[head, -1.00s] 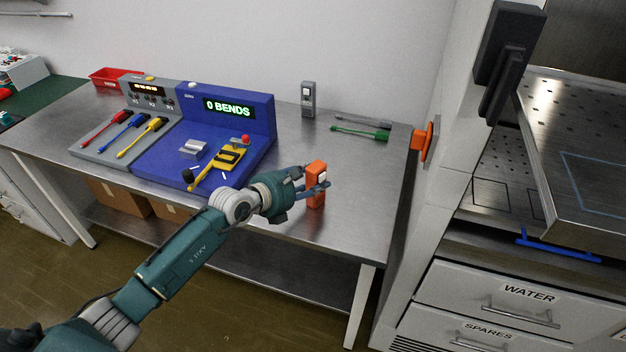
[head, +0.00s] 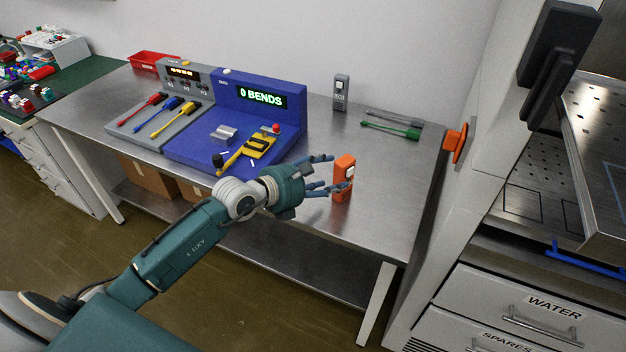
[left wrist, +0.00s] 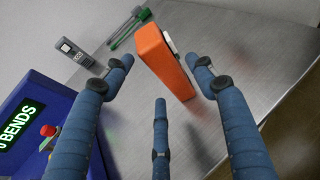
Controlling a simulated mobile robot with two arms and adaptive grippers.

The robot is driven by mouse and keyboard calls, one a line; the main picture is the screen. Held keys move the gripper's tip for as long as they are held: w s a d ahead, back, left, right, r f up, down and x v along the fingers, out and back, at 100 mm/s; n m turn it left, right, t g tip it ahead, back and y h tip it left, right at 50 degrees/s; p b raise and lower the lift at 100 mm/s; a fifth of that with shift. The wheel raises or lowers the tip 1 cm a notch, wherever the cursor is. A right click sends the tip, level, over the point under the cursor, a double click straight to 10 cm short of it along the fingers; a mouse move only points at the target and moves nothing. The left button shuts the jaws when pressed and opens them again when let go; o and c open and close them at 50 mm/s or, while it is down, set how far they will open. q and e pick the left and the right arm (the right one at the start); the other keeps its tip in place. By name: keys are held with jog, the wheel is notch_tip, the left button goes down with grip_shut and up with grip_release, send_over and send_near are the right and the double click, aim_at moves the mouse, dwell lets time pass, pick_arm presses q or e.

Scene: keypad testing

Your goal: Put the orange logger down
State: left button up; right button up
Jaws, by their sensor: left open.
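The orange logger (head: 345,172) stands upright on the metal table (head: 400,200), near its front edge. It is a small orange block with a pale patch on one face. My left gripper (head: 325,174) is open just to the left of the logger, its fingers spread. In the left wrist view the logger (left wrist: 166,62) stands beyond and between the spread fingers (left wrist: 160,85), with visible gaps at both sides. One finger partly overlaps the logger in the head view. My right gripper does not show.
A blue bend tester (head: 220,150) reading "0 BENDS" with a yellow tool is left of the logger. An orange knob (head: 456,143) is at the right. Bare table surrounds the logger.

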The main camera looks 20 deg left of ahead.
pick_arm(q)
jog(key=v, duration=0.6)
jog(key=shift+s+r+b, duration=0.2)
jog(key=shift+b, duration=0.1)
